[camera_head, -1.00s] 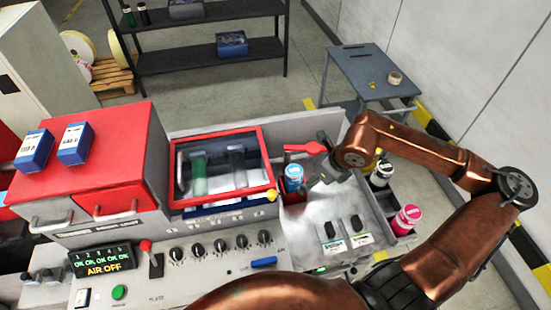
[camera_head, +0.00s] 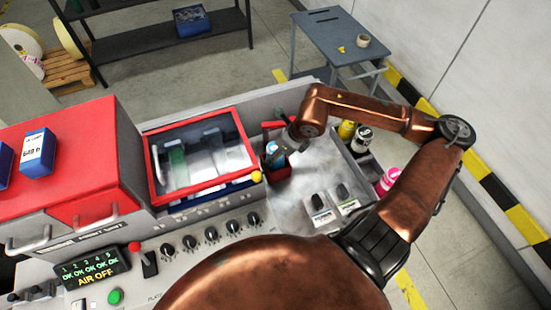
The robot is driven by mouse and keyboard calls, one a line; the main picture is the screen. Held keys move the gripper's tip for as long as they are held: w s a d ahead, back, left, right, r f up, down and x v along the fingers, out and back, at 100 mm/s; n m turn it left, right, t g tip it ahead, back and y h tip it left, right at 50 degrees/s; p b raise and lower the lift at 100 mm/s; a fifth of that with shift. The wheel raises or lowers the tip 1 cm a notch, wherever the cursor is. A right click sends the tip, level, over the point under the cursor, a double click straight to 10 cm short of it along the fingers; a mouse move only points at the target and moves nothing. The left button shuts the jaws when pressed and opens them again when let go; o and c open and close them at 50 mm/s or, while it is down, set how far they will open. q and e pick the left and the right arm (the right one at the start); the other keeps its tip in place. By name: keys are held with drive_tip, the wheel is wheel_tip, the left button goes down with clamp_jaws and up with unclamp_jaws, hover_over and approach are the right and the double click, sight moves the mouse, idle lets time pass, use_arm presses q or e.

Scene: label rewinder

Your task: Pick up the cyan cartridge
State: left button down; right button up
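The cyan cartridge (camera_head: 274,156) stands in the grey bay to the right of the red-framed window. It has a blue and white body, and part of it is covered by my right gripper. My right gripper (camera_head: 285,145) is small and dark in this view, right at the cartridge's upper right side. I cannot tell whether its fingers are around the cartridge or only beside it, or how far apart they are. My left gripper is out of view.
A red lever (camera_head: 272,126) is close behind the cartridge. Yellow (camera_head: 346,130), black (camera_head: 361,139) and magenta (camera_head: 387,181) bottles stand in a side tray. Two black knobs (camera_head: 318,201) are in front. The red-framed window (camera_head: 203,158) borders the left.

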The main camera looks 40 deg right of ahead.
drive_tip(key=shift+w+a+f, duration=0.1)
drive_tip(key=shift+w+f, duration=0.1)
drive_tip(key=shift+f, duration=0.35)
drive_tip(key=shift+c, duration=0.4)
drive_tip(key=c, duration=1.6)
